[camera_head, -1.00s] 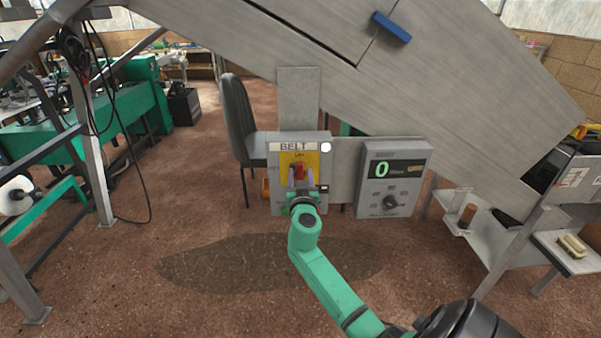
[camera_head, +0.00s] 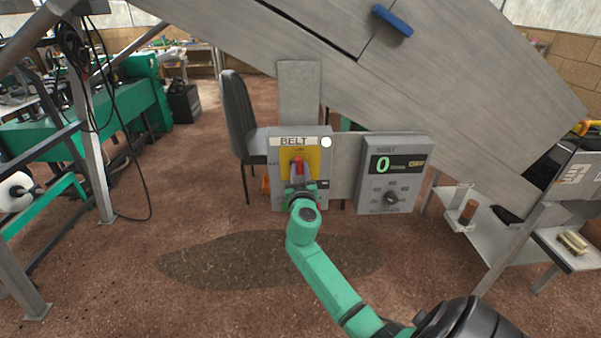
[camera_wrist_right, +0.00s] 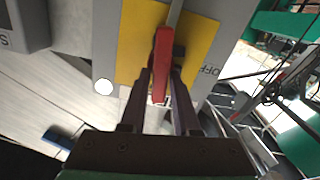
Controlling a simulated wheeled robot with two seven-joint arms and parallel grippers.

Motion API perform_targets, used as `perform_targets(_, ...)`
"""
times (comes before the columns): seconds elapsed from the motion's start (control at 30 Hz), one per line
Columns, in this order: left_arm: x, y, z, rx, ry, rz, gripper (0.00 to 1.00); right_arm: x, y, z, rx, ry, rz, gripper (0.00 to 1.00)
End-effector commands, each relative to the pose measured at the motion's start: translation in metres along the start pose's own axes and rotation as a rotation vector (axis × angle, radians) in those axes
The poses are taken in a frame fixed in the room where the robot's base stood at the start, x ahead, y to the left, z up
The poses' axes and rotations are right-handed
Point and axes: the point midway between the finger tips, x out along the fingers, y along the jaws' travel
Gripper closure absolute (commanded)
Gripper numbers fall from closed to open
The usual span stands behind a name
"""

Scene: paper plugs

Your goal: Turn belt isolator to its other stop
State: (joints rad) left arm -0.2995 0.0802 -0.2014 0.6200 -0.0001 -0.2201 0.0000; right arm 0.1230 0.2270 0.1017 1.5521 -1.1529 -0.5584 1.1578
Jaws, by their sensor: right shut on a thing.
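The belt isolator is a grey box labelled BELT (camera_head: 293,141) with a yellow plate (camera_head: 313,156) and a red handle (camera_head: 298,168). In the right wrist view the red handle (camera_wrist_right: 162,62) crosses the yellow plate (camera_wrist_right: 134,40), with the word OFF to its right. My right gripper (camera_head: 299,180) is at the isolator's front, its two fingers closed on either side of the handle; it also shows in the right wrist view (camera_wrist_right: 161,80). The fingers hide part of the handle and plate. My left gripper is in no view.
A grey control box (camera_head: 405,155) with a display reading 0 and a black dial stands to the right. A sloping grey panel (camera_head: 460,90) hangs above. A chair (camera_head: 236,110) stands behind on the left. A dark patch (camera_head: 220,262) marks the floor.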

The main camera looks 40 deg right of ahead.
Motion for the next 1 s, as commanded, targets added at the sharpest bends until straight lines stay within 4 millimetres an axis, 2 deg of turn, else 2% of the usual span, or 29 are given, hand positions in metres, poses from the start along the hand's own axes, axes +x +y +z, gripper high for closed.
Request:
perform_targets(0.4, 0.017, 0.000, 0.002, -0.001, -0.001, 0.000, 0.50, 0.000, -0.005, 0.004, -0.375, -0.001, 0.000, 1.00)
perform_targets(1.0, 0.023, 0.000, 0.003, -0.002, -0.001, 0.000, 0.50, 0.000, -0.011, 0.007, -0.948, -0.003, -0.001, 1.00)
